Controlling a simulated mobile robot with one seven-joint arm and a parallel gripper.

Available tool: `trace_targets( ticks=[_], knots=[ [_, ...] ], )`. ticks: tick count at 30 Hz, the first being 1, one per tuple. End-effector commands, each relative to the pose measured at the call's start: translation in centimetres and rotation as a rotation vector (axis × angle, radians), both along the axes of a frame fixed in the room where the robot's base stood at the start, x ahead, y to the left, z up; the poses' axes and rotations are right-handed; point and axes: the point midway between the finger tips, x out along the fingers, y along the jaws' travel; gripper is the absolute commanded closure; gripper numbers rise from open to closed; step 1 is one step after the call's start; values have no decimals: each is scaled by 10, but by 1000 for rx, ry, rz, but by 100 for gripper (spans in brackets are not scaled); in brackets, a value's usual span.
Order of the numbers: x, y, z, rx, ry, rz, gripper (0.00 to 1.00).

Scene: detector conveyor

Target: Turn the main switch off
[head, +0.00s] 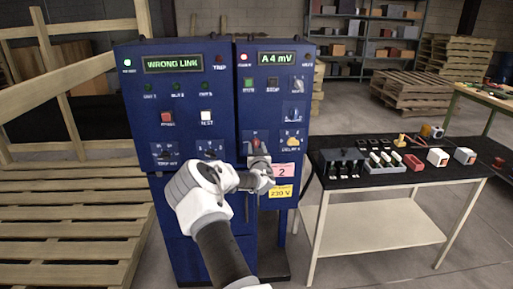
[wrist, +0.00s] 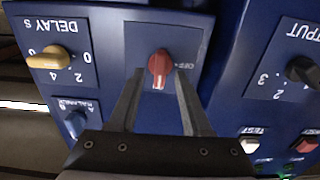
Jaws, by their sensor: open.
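My gripper (wrist: 157,78) is open, one finger on each side of the knob. I cannot tell whether they touch it.
A yellow delay knob (wrist: 52,58) and a blue knob (wrist: 75,122) are left of the switch in the wrist view; a black output knob (wrist: 302,70) is right. The left cabinet display (head: 172,64) reads WRONG LINK. A black-topped table (head: 440,172) stands right.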

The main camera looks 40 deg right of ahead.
Motion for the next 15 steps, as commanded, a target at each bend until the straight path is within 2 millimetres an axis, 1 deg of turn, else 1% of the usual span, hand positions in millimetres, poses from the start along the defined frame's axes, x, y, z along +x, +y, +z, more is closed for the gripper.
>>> trace_targets(
  ticks=[4,12,13,15],
  knots=[
    [5,-3,-1,1,1,0,51],
    [5,-3,0,1,1,-1,51],
    [5,-3,0,1,1,-1,55],
    [5,-3,0,1,1,0,67]
  ],
)
